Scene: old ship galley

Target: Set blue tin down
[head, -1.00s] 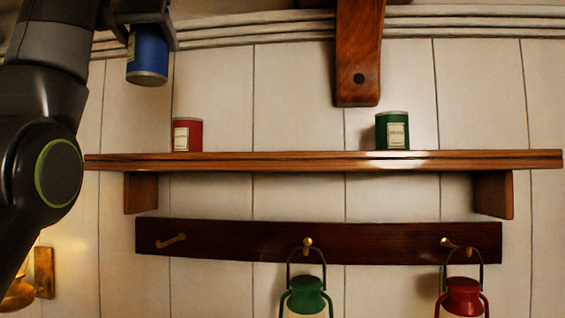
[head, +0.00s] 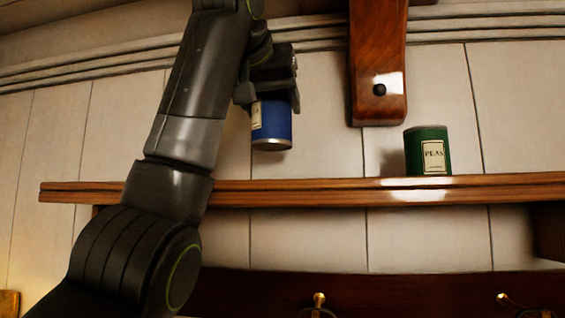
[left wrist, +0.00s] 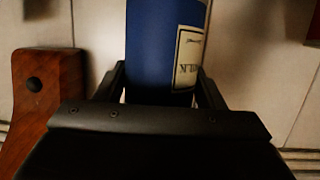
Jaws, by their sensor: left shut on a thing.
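The blue tin (head: 272,126) with a pale label hangs upright in my left gripper (head: 272,98), which is shut on it near its top. In the head view the tin's base shows above the wooden shelf (head: 320,190), with a gap of wall between them. In the left wrist view the tin (left wrist: 160,45) sits between the fingers of the left gripper (left wrist: 160,85), and its label shows the letters "ILK". My right gripper is not in view.
A green tin (head: 427,152) labelled "PEAS" stands on the shelf to the right. A wooden wall post (head: 378,60) comes down between the tins, above the shelf. A dark hook rail (head: 400,296) runs below. My left arm covers part of the shelf's left.

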